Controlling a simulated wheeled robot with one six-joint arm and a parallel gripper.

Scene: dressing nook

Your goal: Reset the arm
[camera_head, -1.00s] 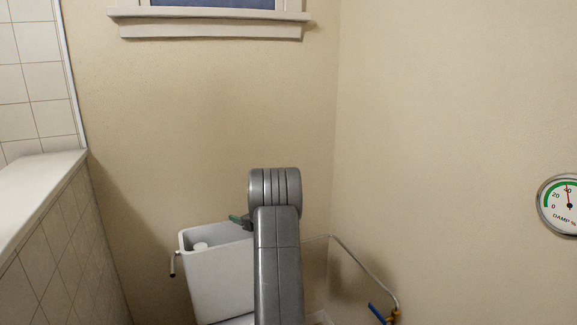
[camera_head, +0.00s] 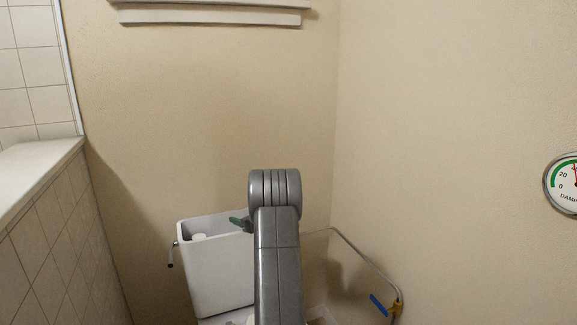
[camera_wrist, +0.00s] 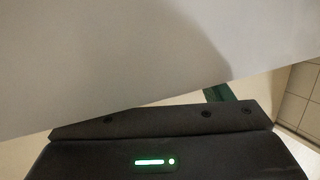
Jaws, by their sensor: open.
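My arm rises in the middle of the head view, its grey upper joint in front of the right part of an open white cistern (camera_head: 215,270). My gripper (camera_head: 240,222) shows only as a small dark and green piece left of the arm, at the cistern's top rim. In the wrist view, the dark gripper body (camera_wrist: 160,135) has a lit green bar, and a green piece sticks out beyond it. The jaws are open, and I see nothing held. A large pale surface, likely the cistern, fills the top of the wrist view very close to the gripper.
A tiled half wall with a pale ledge (camera_head: 35,170) runs along the left. A pipe with a blue-handled valve (camera_head: 378,304) stands off the right wall. A round damp gauge (camera_head: 565,185) hangs on that wall. A white sill (camera_head: 210,17) is above.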

